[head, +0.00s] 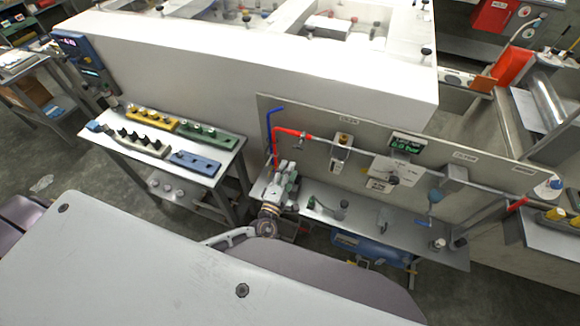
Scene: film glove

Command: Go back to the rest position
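My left gripper (284,178) is at the left end of the grey bench shelf, just below the lower end of a red pipe (292,132). It is small and seen from behind and above, so its fingers blend with the fittings there. I cannot tell whether it is open or shut, or whether it touches the pipe. My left wrist (267,215) shows below it. My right gripper is not in view.
A panel (350,118) with a gauge display (407,142) and valves rises behind the shelf. A side table (113,156) at left carries yellow, green, white and blue racks (197,163). A large white housing (250,60) stands behind. Floor shows at far left.

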